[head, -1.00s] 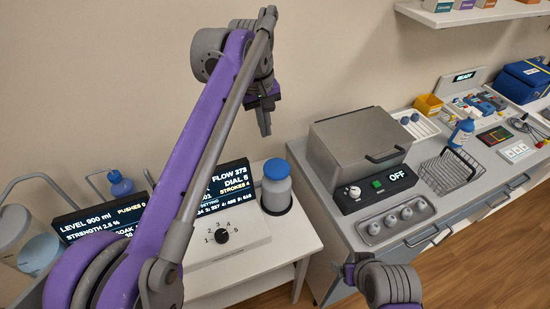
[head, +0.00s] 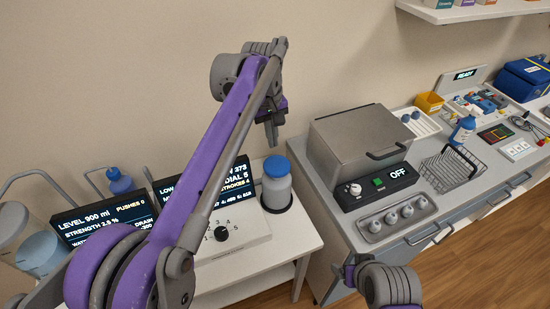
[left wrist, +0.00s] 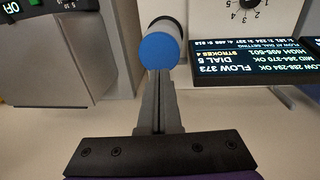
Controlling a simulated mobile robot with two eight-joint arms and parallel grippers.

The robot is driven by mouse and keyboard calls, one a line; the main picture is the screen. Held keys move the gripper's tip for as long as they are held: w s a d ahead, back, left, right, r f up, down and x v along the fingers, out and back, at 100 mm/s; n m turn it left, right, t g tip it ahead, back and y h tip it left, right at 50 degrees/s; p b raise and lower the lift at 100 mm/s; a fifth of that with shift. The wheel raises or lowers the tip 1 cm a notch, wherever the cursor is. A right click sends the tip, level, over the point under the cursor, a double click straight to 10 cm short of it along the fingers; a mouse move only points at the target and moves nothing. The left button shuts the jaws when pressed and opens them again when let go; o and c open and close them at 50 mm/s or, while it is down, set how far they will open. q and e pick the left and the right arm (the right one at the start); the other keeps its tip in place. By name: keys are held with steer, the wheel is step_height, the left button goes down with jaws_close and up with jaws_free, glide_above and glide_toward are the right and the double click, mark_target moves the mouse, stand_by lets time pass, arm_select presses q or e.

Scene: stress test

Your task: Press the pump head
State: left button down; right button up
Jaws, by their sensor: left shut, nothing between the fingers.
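A grey bottle with a round blue top (head: 277,167) stands in a dark ring on the white table, beside the dial box. My left gripper (head: 272,143) is above and just behind this top in the head view, with its fingers together and empty. In the left wrist view the blue top (left wrist: 160,50) lies just beyond the tips of the shut fingers (left wrist: 157,86); I cannot tell if they touch. A blue pump-like top (head: 118,181) also shows behind the screens at the left. Part of my right arm shows at the bottom, but not its fingers.
The dial box (head: 232,233) and the screen reading strokes 4 (head: 236,180) stand left of the bottle. Another screen (head: 103,218) reads pushes 0. A metal-lidded box (head: 360,140) marked OFF stands right, on a grey counter.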

mark_target(275, 165)
arm_select(q)
steer(key=f, duration=0.7)
steer(key=shift+w+d+f, duration=0.2)
steer(key=shift+d+f, duration=0.1)
steer(key=shift+d, duration=0.05)
arm_select(e)
steer(key=shift+s+f, duration=0.1)
steer(key=shift+f, duration=0.25)
arm_select(q)
steer(key=shift+f, duration=0.1)
step_height(275, 165, down, 4)
steer(key=shift+r+b, duration=0.25)
steer(key=shift+b, duration=0.7)
steer(key=shift+s, duration=0.15)
arm_select(e)
steer(key=shift+s+f, duration=0.2)
steer(key=shift+f, duration=0.3)
steer(key=shift+s+f, duration=0.2)
steer(key=shift+f, duration=0.25)
steer(key=shift+w, duration=0.1)
